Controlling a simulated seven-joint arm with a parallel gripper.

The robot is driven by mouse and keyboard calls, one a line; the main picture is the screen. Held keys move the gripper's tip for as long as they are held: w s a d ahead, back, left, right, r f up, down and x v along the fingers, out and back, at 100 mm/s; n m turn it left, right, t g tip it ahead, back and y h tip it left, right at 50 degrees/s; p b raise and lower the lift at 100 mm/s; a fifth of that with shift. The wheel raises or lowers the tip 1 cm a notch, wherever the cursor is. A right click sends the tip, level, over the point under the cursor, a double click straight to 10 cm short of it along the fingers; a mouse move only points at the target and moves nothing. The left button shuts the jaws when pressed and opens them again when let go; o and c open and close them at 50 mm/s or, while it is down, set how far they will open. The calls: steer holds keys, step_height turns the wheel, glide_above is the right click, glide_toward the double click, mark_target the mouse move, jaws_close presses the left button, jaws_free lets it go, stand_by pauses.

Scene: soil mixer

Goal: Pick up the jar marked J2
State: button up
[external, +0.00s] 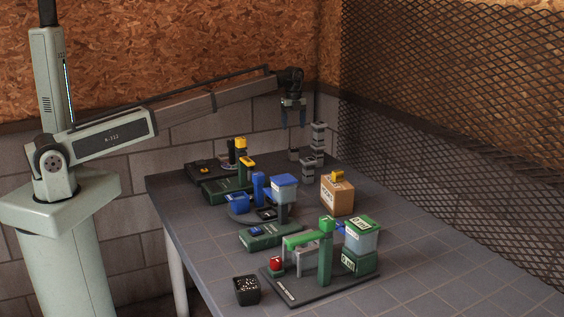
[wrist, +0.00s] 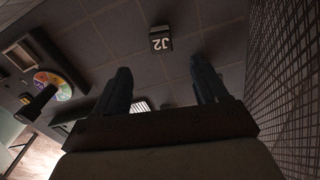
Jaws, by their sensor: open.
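The jar marked J2 (wrist: 160,40) shows in the wrist view as a small dark block with a pale "J2" label on its top face, reading upside down. It lies beyond my fingertips, roughly centred between them, and is apart from them. In the external view several small grey and dark jars (external: 308,168) stand at the far end of the table; their marks are too small to read, so I cannot tell which is J2. My gripper (external: 293,119) hangs fingers-down above that end, open and empty. Its two fingers also show in the wrist view (wrist: 162,78).
A taller grey stack (external: 318,138) stands just right of my gripper. A mesh fence (external: 450,130) runs along the right side. Green, blue and yellow machines (external: 268,212) and a brown box (external: 337,195) fill the table's middle. A colour dial (wrist: 52,86) is left in the wrist view.

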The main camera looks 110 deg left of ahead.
mark_target(295, 147)
step_height(295, 147, down, 14)
steer(key=shift+w+r, duration=0.1)
steer(key=shift+r, duration=0.05)
stand_by(0.7)
steer(key=shift+c, duration=0.4)
steer(key=c, duration=1)
